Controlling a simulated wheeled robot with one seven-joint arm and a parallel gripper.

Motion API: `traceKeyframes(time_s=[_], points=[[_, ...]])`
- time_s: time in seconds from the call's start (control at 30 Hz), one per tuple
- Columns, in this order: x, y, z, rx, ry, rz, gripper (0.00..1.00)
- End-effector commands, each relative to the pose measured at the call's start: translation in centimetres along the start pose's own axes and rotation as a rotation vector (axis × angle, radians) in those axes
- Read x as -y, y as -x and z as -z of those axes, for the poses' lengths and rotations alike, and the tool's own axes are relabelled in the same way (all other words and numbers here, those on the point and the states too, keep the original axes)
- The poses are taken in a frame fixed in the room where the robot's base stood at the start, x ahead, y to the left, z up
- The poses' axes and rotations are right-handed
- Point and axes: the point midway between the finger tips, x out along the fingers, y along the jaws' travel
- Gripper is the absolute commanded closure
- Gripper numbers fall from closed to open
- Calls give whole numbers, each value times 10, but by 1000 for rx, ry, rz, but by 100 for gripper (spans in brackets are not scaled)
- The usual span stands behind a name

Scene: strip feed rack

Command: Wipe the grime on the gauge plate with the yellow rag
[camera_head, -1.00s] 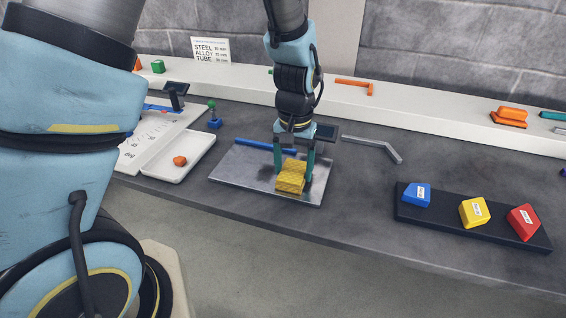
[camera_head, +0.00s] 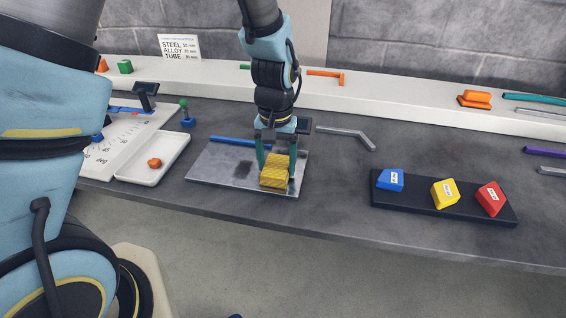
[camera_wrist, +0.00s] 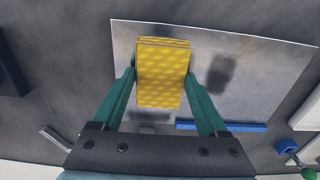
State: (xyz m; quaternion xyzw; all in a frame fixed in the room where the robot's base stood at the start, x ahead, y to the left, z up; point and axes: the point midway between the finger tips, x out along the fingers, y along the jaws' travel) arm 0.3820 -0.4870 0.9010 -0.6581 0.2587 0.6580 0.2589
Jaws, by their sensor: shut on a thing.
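The yellow rag (camera_head: 274,178) is a folded, textured pad held between the two green fingers of my gripper (camera_head: 276,165). It also shows in the wrist view (camera_wrist: 162,75), with a finger on each side. The rag is over the near right part of the grey metal gauge plate (camera_head: 215,165), at or just above its surface; I cannot tell if it touches. A dark grime smudge (camera_head: 243,170) shows on the plate left of the rag. In the wrist view the smudge (camera_wrist: 220,72) is right of the rag. Plate under the rag is hidden.
A blue bar (camera_head: 232,141) lies along the plate's far edge. A white tray (camera_head: 150,172) with an orange piece is left. A black rack (camera_head: 440,206) with blue, yellow and red blocks is right. A bent grey bar (camera_head: 345,132) lies behind. Bench between plate and rack is clear.

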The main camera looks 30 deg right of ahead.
Motion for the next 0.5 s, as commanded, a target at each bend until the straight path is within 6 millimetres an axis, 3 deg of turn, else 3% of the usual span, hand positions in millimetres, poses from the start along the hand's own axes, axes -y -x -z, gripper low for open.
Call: traceKeyframes(time_s=[0.5], points=[[33, -1, 0, 1, 2, 1, 68]])
